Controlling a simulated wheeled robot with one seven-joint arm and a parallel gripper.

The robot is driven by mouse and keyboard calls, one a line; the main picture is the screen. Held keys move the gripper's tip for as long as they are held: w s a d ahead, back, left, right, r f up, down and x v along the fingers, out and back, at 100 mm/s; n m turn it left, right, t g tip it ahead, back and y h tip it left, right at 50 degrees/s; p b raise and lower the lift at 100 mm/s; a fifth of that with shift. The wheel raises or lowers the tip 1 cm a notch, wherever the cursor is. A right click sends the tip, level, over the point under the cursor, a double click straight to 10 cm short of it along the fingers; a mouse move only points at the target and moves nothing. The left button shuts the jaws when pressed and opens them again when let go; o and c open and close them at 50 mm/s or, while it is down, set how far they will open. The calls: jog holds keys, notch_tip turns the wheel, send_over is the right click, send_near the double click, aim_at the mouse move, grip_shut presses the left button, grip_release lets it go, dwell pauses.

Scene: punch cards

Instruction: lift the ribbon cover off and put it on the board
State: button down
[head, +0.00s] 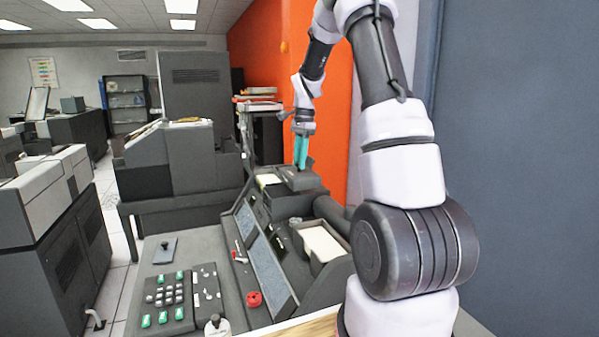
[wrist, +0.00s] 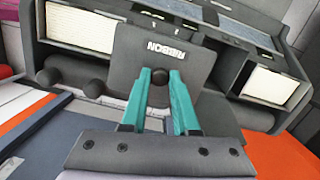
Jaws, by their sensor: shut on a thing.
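The ribbon cover (wrist: 140,48) is a dark grey plate marked RIBBON with a round black knob, seen in the wrist view. In the head view the cover (head: 300,181) is at the far end of the grey machine. My gripper (wrist: 163,76) has its teal fingers shut on the cover's knob; the gripper (head: 301,166) also shows in the head view, pointing down. I cannot tell whether the cover sits on the machine or is slightly raised. A pale wooden board (head: 312,327) shows partly at the bottom edge of the head view, near my arm's base.
The grey console (head: 205,247) has a keypad (head: 168,300), a red knob (head: 254,299) and an open card bin (head: 322,243). A small bottle (head: 216,326) stands at the front. An orange wall (head: 330,110) rises close behind my gripper.

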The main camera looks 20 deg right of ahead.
jog(key=shift+r, duration=2.1)
